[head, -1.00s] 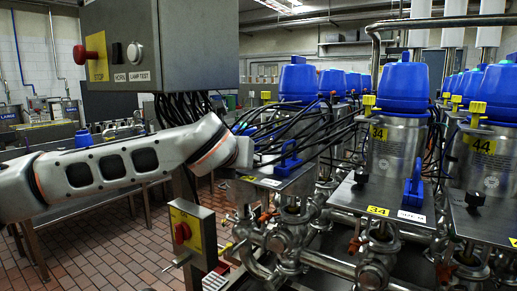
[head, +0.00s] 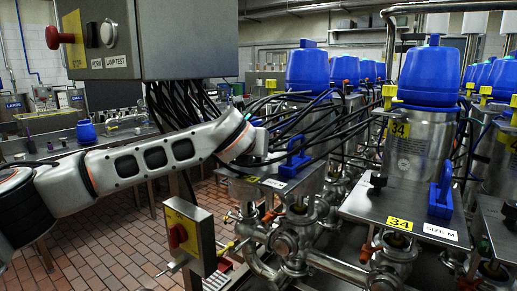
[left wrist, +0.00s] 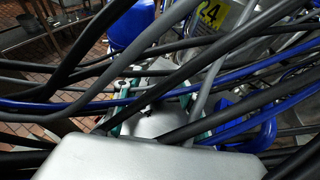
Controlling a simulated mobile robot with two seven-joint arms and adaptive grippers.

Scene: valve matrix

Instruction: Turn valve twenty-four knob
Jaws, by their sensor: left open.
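The blue handle (left wrist: 252,128) shows there at the right, behind cables. My left arm reaches from the left to the cables beside this valve. My left gripper (left wrist: 155,95) is open, with teal finger parts partly hidden by black and blue cables. Its fingers cannot be made out in the head view. My right gripper is not in view.
Black cables (head: 300,112) hang from the grey control box (head: 160,40) and cross near my left gripper. Valve 34 (head: 410,135) stands to the right, with its own blue handle (head: 441,188). A yellow switch box (head: 188,235) is below my arm. Tiled floor lies at the lower left.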

